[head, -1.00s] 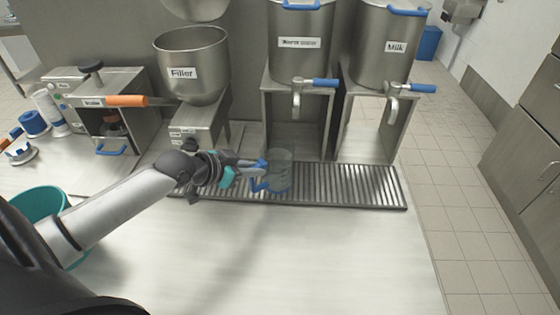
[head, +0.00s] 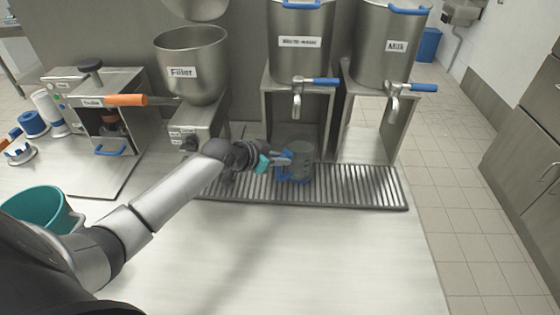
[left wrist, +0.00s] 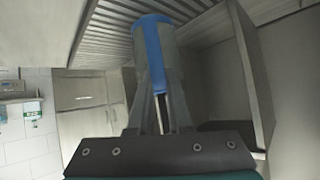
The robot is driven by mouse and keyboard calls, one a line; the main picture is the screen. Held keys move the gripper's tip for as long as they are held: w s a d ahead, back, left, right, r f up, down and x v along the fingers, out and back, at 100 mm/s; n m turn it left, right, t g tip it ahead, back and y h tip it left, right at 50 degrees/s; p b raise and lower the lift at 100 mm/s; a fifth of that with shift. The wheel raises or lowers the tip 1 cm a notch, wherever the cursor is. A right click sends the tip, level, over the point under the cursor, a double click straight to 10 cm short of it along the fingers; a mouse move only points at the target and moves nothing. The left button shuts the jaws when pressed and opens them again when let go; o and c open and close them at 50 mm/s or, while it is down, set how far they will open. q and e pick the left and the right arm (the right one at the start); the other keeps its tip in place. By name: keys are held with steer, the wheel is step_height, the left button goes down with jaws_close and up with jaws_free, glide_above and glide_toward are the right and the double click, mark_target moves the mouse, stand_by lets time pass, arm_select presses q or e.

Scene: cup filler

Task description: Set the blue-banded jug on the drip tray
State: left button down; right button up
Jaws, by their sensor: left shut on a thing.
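The see-through jug (head: 301,159) has blue on its handle and low on its body. In the head view it appears upright over the middle of the ridged metal drip tray (head: 360,190), in front of the left tap. I cannot tell whether its base touches the tray. My left gripper (head: 284,160) is at the jug's left side, shut on its blue handle. In the left wrist view the blue handle (left wrist: 152,45) lies between my fingers (left wrist: 157,105), with the tray's slats (left wrist: 108,35) beyond. My right gripper is not in view.
Two steel dispensers, one labelled Milk (head: 392,50), stand behind the tray with blue-handled taps (head: 297,100). A Filler hopper (head: 190,70) stands behind my left arm. A teal bucket (head: 45,212) is at the left. The front counter (head: 300,260) is clear.

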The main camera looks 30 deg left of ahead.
arm_select(q)
steer(key=shift+f, duration=0.3)
steer(key=shift+f, duration=0.2)
steer(key=c, duration=0.8)
jaws_free()
steer(key=shift+c, duration=0.2)
steer(key=shift+r, duration=0.2)
steer(key=p+v, duration=0.2)
steer(key=v, duration=1)
